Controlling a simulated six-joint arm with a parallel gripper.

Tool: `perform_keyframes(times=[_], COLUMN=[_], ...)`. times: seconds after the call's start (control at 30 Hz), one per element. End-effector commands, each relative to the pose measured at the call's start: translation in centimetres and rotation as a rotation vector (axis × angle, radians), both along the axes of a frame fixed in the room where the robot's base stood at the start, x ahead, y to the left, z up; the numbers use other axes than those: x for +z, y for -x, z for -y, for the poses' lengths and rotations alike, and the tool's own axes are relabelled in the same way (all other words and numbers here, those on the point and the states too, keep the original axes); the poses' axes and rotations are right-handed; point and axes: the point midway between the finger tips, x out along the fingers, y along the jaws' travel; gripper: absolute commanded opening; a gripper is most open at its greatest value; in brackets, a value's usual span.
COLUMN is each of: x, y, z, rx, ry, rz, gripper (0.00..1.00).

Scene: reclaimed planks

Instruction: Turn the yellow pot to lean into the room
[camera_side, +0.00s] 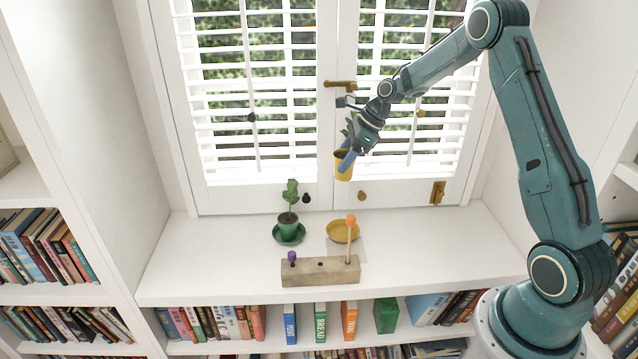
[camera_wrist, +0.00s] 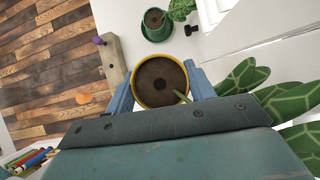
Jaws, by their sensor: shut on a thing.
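The yellow pot (camera_side: 342,172) is held in the air in front of the window, above the sill. My gripper (camera_side: 347,161) is shut on it, with one blue finger on each side of the pot in the wrist view (camera_wrist: 160,88). Dark soil (camera_wrist: 158,80) fills the pot, and a green stem rises at its lower right rim. Large patterned leaves (camera_wrist: 290,103) spread to the right, on the window side; my gripper partly hides the plant in the side view. The empty yellow saucer (camera_side: 333,228) lies on the sill below, behind the wooden block.
A green pot with a plant (camera_side: 288,224) stands on a green saucer (camera_side: 289,237) to the left. A wooden block (camera_side: 318,272) near the sill's front edge holds a purple-topped peg (camera_side: 292,257) and an orange-topped stick (camera_side: 350,238). The sill's far left and right are clear.

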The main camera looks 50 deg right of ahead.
Motion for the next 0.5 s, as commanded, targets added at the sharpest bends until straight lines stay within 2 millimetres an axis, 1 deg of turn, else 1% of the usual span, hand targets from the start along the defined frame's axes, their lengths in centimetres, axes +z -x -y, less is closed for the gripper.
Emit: perform_keyframes(times=[0.03,0.17,0.23,0.4,0.5], x=[-1.2,-4.4,-6.4,-11.2,-13.4], y=[-0.1,-0.5,-0.5,-0.3,0.0], z=[-0.1,-0.1,-0.2,-0.1,-0.1], rx=[-0.018,-0.079,-0.116,-0.202,-0.242], ry=[-0.007,-0.017,-0.02,-0.014,-0.005], rz=[-0.003,-0.002,-0.004,-0.006,-0.006], gripper=[0.17,0.17,0.17,0.17,0.17])
